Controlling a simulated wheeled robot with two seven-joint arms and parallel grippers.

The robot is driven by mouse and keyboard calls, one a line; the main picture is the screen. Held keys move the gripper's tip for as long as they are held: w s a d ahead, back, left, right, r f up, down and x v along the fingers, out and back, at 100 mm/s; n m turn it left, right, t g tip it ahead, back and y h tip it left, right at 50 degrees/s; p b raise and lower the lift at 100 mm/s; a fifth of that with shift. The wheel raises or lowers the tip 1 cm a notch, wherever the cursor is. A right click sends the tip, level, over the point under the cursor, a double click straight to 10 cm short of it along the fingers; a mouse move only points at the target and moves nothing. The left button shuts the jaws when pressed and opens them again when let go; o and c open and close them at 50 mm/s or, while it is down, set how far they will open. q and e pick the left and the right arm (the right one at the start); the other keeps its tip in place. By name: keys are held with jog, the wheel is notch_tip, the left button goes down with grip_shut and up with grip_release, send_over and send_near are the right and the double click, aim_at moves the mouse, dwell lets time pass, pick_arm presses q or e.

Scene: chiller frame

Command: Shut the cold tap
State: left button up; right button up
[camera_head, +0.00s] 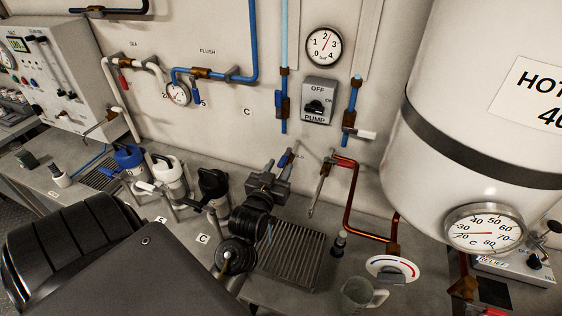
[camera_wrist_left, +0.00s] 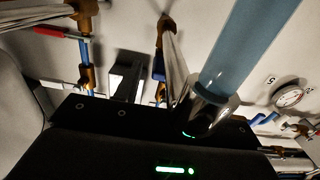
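The cold tap, with a blue lever (camera_head: 284,160), is on the wall above the counter, partly hidden by my left gripper. My left gripper (camera_head: 278,166) has its fingers apart at the blue lever. I cannot tell whether they touch it. The hot tap, with a red lever (camera_head: 326,168), is just to the right and also shows in the left wrist view (camera_wrist_left: 62,34). My right gripper is out of view.
A white hot tank (camera_head: 430,110) with a dial stands at the right. Red pipe (camera_head: 349,200) runs below it. A drain grille (camera_head: 290,262) and a jug (camera_head: 360,296) are on the counter. Several pump heads (camera_head: 165,172) stand left. A pale blue cylinder (camera_wrist_left: 245,45) fills part of the wrist view.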

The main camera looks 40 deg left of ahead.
pick_arm(q)
jog(key=shift+x, duration=0.9)
grip_shut()
